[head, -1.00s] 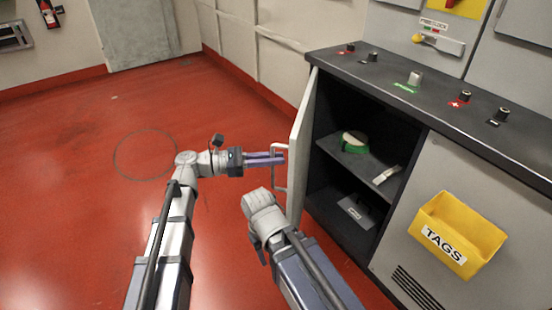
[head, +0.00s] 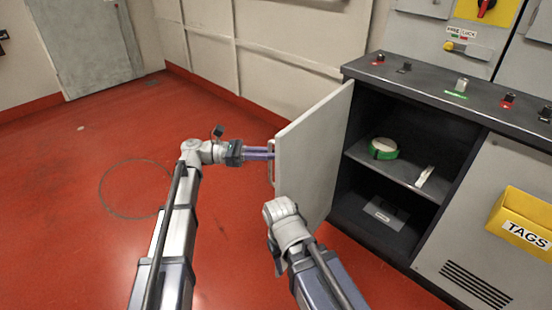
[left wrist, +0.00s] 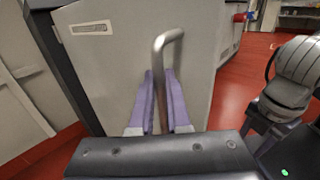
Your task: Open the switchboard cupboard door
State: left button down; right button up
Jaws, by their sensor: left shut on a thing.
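The switchboard cupboard door (head: 312,155) is a light grey panel standing wide open, swung out to the left of its dark opening, inner face visible in the head view. My left gripper (head: 262,153) is at its free edge, shut on the door handle (head: 270,172). In the left wrist view, the bent metal handle (left wrist: 166,40) passes between the purple fingers of my left gripper (left wrist: 163,95), against the door's outer face (left wrist: 110,65). My right arm ends just in front of the door in the head view; its gripper fingers are hidden.
A yellow TAGS bin (head: 525,216) hangs on the right panel. Red floor (head: 110,140) is free to the left.

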pick_arm(q)
jog(key=shift+w+a+g, duration=0.25)
jog(key=shift+a+g, duration=0.05)
jog(key=shift+g, duration=0.1)
jog(key=c, duration=0.9)
grip_release()
jog(key=a, duration=0.5)
jog(key=w+a, duration=0.1)
jog(key=a, duration=0.1)
jog(key=shift+a, duration=0.35)
